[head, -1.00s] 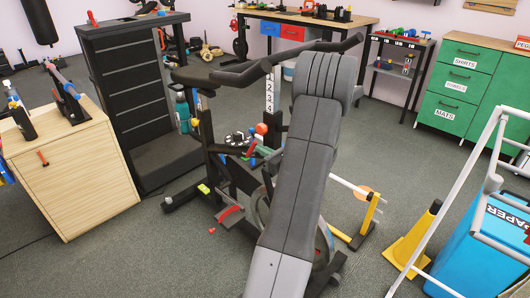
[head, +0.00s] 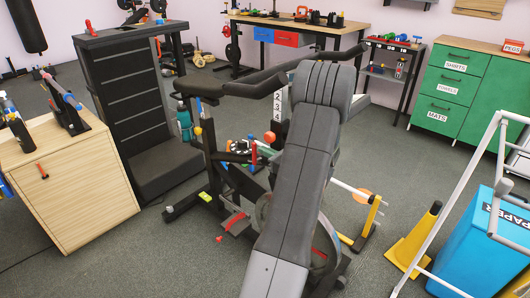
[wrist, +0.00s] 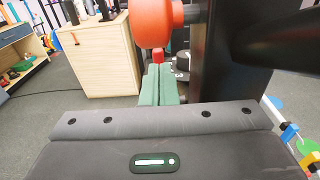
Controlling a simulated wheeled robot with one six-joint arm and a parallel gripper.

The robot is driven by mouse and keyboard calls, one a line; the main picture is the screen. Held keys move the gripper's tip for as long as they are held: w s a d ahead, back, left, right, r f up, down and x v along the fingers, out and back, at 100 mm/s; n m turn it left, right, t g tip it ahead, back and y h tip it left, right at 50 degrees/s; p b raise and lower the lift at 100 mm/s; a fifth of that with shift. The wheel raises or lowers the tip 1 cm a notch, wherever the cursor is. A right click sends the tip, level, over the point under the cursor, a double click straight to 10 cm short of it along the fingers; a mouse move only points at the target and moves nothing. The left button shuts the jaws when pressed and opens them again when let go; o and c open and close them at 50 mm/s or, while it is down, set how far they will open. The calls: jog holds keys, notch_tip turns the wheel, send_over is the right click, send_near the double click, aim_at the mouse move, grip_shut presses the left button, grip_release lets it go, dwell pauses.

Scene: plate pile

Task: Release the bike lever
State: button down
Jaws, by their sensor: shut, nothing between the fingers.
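The exercise bike (head: 208,165) stands mid-room, its black handlebar reaching right behind my grey arm. A round orange-red knob (head: 269,138) shows low on the bike, left of my arm. In the wrist view a large orange-red knob (wrist: 150,25) hangs close, beside a dark upright post (wrist: 230,55); I cannot tell if it is the lever's end. My gripper (wrist: 158,85) shows there as two greenish fingers, shut together and empty, just below the knob. A small red piece shows at their far end. In the head view I cannot make out the fingertips clearly.
A yellow wedge stand (head: 412,240), white tube frame (head: 450,210) and blue paper bin (head: 478,250) stand right. Small red pieces lie by the bike base. Grey floor is open in front-left.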

jog(key=shift+s+d, duration=0.1)
jog(key=p+v, duration=0.1)
jog(key=v, duration=1.2)
jog(key=shift+s+d, duration=0.2)
